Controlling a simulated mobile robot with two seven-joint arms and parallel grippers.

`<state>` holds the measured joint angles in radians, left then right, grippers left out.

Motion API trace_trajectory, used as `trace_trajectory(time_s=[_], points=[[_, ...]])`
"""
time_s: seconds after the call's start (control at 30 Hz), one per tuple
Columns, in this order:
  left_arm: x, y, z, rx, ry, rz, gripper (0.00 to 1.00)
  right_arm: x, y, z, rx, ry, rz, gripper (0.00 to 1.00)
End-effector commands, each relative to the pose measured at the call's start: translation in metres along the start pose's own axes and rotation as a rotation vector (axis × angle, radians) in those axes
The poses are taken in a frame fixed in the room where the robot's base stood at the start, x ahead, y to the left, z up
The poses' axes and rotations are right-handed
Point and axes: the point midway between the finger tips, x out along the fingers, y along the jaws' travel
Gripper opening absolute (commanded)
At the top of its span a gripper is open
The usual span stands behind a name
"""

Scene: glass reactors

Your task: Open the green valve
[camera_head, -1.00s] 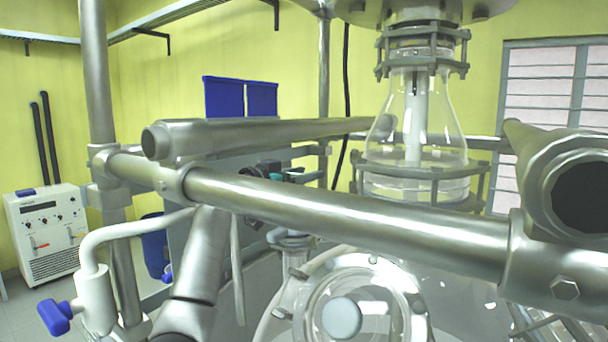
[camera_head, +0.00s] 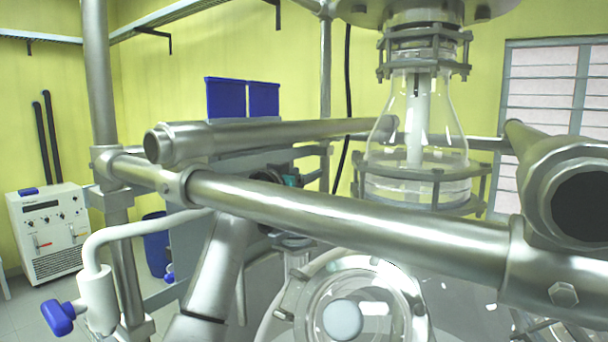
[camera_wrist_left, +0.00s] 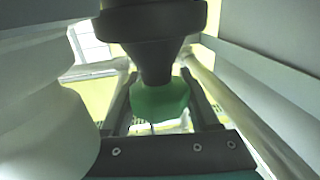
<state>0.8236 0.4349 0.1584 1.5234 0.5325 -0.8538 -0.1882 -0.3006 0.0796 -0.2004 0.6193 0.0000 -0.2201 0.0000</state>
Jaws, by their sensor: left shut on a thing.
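The green valve (camera_wrist_left: 160,101) shows in the left wrist view as a green handle under a dark tapered stem. It sits between the two fingers of my left gripper (camera_wrist_left: 162,112), which is shut on it. In the head view my left gripper (camera_head: 272,179) is mostly hidden behind the thick steel pipe. A small teal-green patch shows beside it there, and I cannot tell whether it is the valve or part of the gripper. My left forearm rises from the bottom, left of the glass vessel. My right gripper is not in view.
A steel pipe (camera_head: 350,220) crosses in front of my left arm. A glass reactor vessel (camera_head: 343,300) stands at the lower middle, and a glass flask (camera_head: 440,125) at the back. A white pipe with a blue-handled valve (camera_head: 58,317) stands at the left.

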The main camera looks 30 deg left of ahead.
Motion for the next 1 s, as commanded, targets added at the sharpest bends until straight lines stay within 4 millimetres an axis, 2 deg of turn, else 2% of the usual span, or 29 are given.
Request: trace_trajectory(time_s=[0.37,0.4,0.63,1.0], points=[[0.0001,0.0001,0.0015,0.0,-0.001,-0.011,0.06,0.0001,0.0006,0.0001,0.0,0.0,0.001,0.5],[0.0001,0.0001,0.0015,0.0,-0.001,-0.011,0.65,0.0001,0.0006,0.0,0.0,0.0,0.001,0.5],[0.0,0.0,0.0008,0.0,0.0,-0.011,0.91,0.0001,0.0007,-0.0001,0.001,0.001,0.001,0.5],[-0.0039,-0.0005,0.0005,0.001,0.001,-0.011,0.92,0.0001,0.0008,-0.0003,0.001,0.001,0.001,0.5]])
